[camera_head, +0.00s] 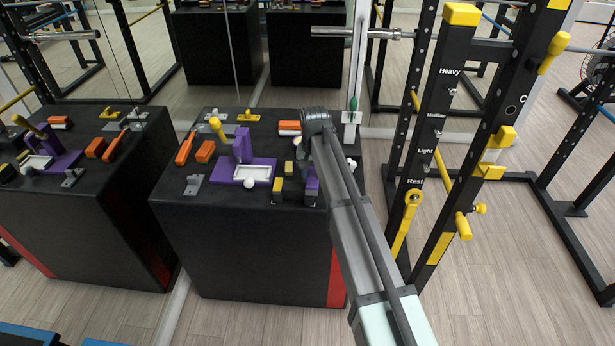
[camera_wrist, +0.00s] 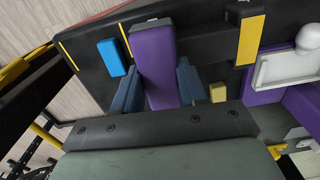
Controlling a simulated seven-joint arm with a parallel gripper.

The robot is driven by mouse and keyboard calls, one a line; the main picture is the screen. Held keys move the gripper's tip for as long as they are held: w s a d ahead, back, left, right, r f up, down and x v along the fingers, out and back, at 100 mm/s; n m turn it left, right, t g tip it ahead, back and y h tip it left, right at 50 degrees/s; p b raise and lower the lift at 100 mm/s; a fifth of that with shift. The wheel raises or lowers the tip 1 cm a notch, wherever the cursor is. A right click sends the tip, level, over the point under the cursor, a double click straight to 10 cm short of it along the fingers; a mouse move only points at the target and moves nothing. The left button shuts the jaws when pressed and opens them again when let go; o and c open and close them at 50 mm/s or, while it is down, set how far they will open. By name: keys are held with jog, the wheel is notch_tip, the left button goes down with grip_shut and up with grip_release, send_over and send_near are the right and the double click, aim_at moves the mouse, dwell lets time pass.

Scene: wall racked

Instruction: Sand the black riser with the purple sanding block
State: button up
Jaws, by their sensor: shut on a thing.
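The purple sanding block (camera_wrist: 154,55) is long and stands between the two blue-grey fingers of my gripper (camera_wrist: 159,82), which is shut on it. In the head view only a small purple part of the block (camera_head: 312,184) shows, beside my arm near the front right of the box top. A black surface with thin yellow lines, which looks like the black riser (camera_wrist: 93,45), lies under and beside the block in the wrist view. I cannot tell whether block and riser touch. My forearm and hand hide much of this spot in the head view.
The black box top (camera_head: 225,212) also holds a purple stand with a white tray (camera_head: 252,173), a white ball (camera_head: 249,183), orange blocks (camera_head: 205,151) and yellow pieces (camera_head: 248,115). A mirror shows it again at left. A black and yellow rack (camera_head: 430,130) stands close on the right.

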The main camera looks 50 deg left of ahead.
jog(key=shift+r, duration=3.75)
jog(key=shift+s+d+n, duration=0.1)
jog(key=shift+d+n, duration=0.05)
jog(key=shift+n, duration=0.25)
jog(key=w+d+f+m, duration=0.1)
jog(key=w+d, duration=0.4)
jog(key=d, duration=0.9)
jog(key=w+d+f+m, duration=0.1)
jog(key=w+d, duration=0.5)
jog(key=d, duration=0.8)
jog(key=w+d+f+m, duration=0.15)
jog(key=w+d, duration=0.35)
jog(key=d, duration=1)
jog(key=w+d+m, duration=0.2)
jog(key=d, duration=1.3)
jog(key=w+d+m, duration=0.2)
jog(key=d+m, duration=0.1)
jog(key=d, duration=1.2)
jog(key=shift+m, duration=0.35)
jog(key=shift+f, duration=0.1)
